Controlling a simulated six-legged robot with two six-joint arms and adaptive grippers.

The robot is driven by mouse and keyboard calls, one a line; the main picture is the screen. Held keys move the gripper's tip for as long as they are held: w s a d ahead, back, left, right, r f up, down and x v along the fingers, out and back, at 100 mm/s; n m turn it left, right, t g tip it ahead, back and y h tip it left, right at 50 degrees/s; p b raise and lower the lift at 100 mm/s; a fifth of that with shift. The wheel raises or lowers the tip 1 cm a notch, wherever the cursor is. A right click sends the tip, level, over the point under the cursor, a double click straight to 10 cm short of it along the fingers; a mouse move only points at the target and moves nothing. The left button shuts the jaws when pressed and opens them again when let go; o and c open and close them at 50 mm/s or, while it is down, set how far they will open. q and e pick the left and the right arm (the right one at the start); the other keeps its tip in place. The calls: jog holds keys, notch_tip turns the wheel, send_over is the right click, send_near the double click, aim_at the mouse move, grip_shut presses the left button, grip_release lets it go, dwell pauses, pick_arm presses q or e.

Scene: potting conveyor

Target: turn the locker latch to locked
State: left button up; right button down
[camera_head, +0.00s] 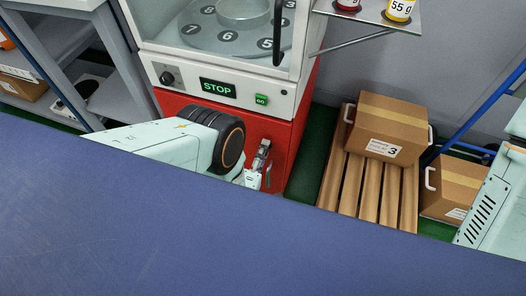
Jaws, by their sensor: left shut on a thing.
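The red locker (283,143) stands under a white machine. Its small metal latch (264,148) is on the front of the red door, to the right of my left arm's black wrist joint. My left gripper (257,172) is at the latch, shut on it, low on the red front. The fingertips are small in this view and partly hidden by my arm, so the exact angle of the latch is hard to tell. My right gripper is not in view.
The white machine shows a STOP display (218,88), a black knob (167,78) and a green GO button (261,100). A cardboard box marked 3 (388,122) sits on a wooden pallet (369,190). Another box (456,188) is at right. A blue surface (200,235) fills the foreground.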

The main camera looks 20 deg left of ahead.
pick_arm(q)
jog(key=shift+w+a+r+n, duration=0.1)
jog(key=shift+a+n, duration=0.15)
jog(key=shift+n, duration=0.25)
jog(key=o, duration=1.2)
jog(key=shift+d, duration=0.15)
jog(key=shift+c, duration=0.2)
